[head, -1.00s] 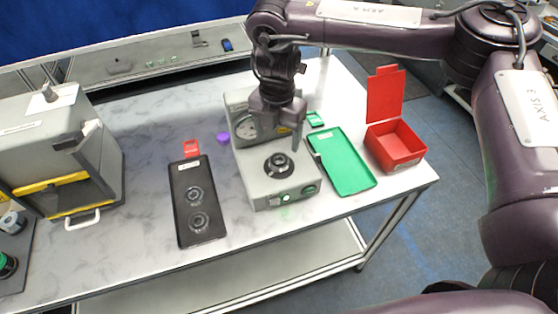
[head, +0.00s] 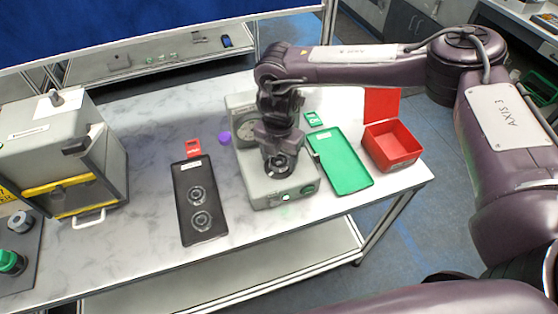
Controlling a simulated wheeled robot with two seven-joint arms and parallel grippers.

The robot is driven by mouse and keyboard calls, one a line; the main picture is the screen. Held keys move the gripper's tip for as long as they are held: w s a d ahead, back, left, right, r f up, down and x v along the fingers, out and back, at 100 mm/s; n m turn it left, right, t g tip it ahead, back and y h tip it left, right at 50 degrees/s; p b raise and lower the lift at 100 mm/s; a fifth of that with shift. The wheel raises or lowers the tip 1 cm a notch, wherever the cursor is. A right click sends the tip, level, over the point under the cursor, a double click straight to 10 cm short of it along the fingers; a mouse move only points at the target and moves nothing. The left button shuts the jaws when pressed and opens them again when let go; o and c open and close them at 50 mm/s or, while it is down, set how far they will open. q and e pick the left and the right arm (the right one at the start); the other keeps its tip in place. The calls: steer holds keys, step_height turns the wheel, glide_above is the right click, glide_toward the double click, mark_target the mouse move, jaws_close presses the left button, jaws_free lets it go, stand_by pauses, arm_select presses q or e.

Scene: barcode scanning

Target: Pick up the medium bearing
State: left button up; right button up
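A dark round bearing (head: 279,169) sits on top of the grey test device (head: 262,198) in the middle of the table. My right gripper (head: 279,157) points down at this bearing and partly covers it. Its fingers overlap the bearing in the picture; whether they touch or grip it cannot be told. Two more ring-shaped bearings lie on the black tray to the left, an upper one (head: 196,196) and a lower one (head: 201,220). Which of the three is the medium one is not clear from their look. My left gripper is not in view.
The black tray (head: 183,232) has a red tag (head: 193,147) behind it. A green tray (head: 347,178) and an open red box (head: 392,157) stand at right. A purple piece (head: 224,137) lies beside the device. A grey cabinet (head: 40,150) stands at left.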

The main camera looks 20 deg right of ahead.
steer(key=c, duration=0.9)
steer(key=shift+r, duration=0.1)
